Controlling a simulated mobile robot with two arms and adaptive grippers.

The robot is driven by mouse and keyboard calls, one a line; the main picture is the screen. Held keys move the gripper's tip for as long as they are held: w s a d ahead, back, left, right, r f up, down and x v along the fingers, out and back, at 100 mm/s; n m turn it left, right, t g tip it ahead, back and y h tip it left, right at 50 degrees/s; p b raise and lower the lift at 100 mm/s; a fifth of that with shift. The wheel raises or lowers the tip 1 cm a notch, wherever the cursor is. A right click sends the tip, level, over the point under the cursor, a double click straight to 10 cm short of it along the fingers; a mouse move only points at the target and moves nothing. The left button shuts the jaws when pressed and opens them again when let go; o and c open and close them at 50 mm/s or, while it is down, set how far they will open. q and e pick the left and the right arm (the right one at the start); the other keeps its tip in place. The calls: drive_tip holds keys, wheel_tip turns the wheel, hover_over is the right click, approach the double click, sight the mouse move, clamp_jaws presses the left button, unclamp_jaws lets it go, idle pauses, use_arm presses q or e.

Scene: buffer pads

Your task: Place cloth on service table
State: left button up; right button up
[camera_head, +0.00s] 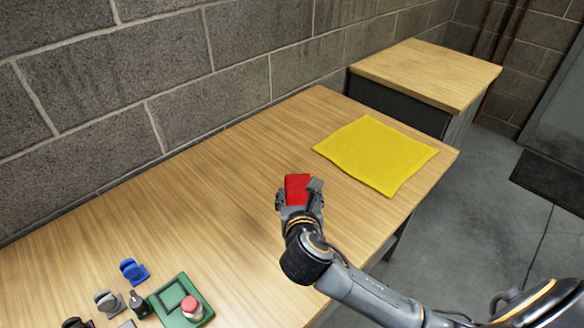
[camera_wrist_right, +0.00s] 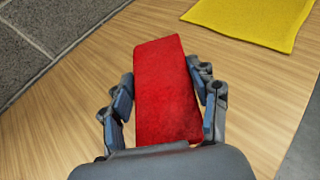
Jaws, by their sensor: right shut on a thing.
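A yellow cloth (camera_head: 375,154) lies flat on the right part of the long wooden table (camera_head: 200,205). It also shows at the top right of the right wrist view (camera_wrist_right: 255,18). My right gripper (camera_head: 298,196) is over the table, to the left of and nearer than the yellow cloth. It is shut on a red block-like pad (camera_wrist_right: 167,92), which sits between its fingers and also shows in the head view (camera_head: 297,187). I cannot tell whether the red pad touches the table. My left gripper is not in view.
A second wooden-topped table (camera_head: 430,73) stands beyond the long table's far end, its top clear. At the lower left are a green tray (camera_head: 168,311) with a red-capped item (camera_head: 192,306), a blue pad (camera_head: 133,270), a grey pad (camera_head: 108,301) and dark items. A block wall borders the left.

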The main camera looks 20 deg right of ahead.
drive_tip(key=w+a+m+g+h+b, duration=0.3)
drive_tip(key=w+m+h+b, duration=0.1)
drive_tip(key=w+m+h, duration=0.15)
drive_tip(key=shift+y, duration=0.35)
drive_tip(key=f+x, duration=0.1)
drive_tip(key=x, duration=0.4)
drive_tip(key=f+b+x, duration=0.1)
drive_tip(key=x, duration=0.4)
drive_tip(key=s+f+x, duration=0.1)
drive_tip(key=x, duration=0.4)
drive_tip(key=shift+w+b, duration=0.1)
drive_tip(key=shift+b, duration=0.2)
drive_tip(key=shift+w+d+f, duration=0.1)
drive_tip(key=shift+d+f, duration=0.05)
drive_tip(key=shift+f, duration=0.1)
drive_tip(key=f, duration=0.3)
drive_tip(key=shift+w+d+f+b, duration=0.2)
drive_tip(key=shift+f+b, duration=0.1)
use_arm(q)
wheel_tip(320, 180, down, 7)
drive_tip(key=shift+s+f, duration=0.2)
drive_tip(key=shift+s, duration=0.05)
